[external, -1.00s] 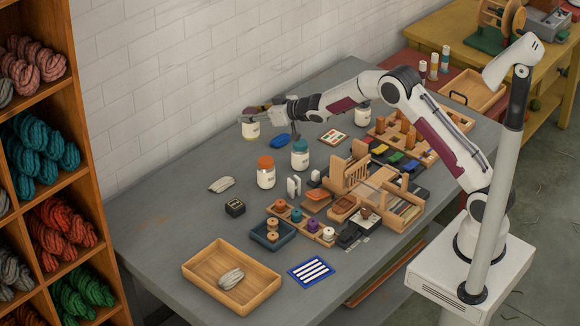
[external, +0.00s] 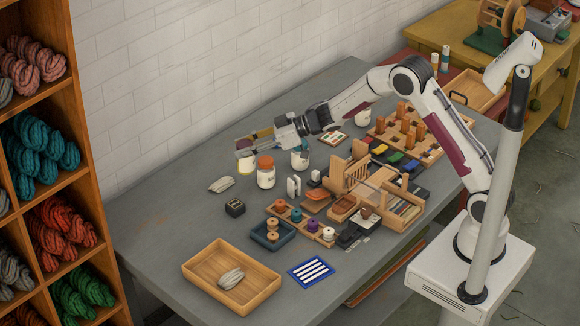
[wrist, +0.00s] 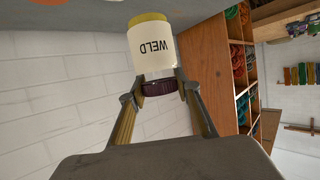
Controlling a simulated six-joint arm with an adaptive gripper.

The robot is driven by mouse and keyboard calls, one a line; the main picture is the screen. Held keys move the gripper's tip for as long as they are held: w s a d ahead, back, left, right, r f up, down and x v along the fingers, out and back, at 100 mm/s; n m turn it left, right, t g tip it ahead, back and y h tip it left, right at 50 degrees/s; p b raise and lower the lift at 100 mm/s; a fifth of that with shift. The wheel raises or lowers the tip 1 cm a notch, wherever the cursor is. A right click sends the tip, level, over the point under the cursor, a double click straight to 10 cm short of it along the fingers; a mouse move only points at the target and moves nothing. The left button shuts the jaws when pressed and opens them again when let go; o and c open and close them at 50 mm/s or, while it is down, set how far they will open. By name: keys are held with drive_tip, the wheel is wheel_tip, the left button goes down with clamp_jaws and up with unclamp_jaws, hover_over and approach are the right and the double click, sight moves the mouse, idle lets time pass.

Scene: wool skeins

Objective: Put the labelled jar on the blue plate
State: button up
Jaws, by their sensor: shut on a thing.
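The jar labelled WELD (wrist: 153,48) is pale with a yellow band at its base and a dark maroon lid (wrist: 158,87). My gripper (wrist: 160,90) is shut on the lid. In the external view, my gripper (external: 250,145) holds the jar (external: 246,163) behind and left of the orange-lidded jar. A flat blue square with white stripes (external: 311,271) lies near the table's front edge, right of the wooden tray; I cannot tell whether it is the blue plate. No other blue plate shows clearly now.
A wooden tray (external: 201,284) holds a grey skein. Wooden racks and spools crowd the middle. The table's left side is mostly clear.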

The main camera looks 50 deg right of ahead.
drive_tip(key=s+a+n+g+y, duration=0.1)
drive_tip(key=s+a+n+g, duration=0.2)
drive_tip(key=s, duration=0.8)
drive_tip(key=s+a+f+n+g+y, duration=0.1)
drive_tip(key=s+a+n+g, duration=0.2)
drive_tip(key=s, duration=0.9)
drive_tip(key=s+a+f+n+g+y, duration=0.1)
drive_tip(key=s+n+g, duration=0.4)
drive_tip(key=s, duration=0.6)
drive_tip(key=a+g+y, duration=0.1)
drive_tip(key=a, duration=0.1)
drive_tip(key=shift+s+a, duration=0.2)
drive_tip(key=shift+a, duration=0.15)
drive_tip(key=shift+f, duration=2.9)
drive_tip(key=shift+f, duration=0.1)
drive_tip(key=shift+f, duration=2)
drive_tip(key=shift+f, duration=0.1)
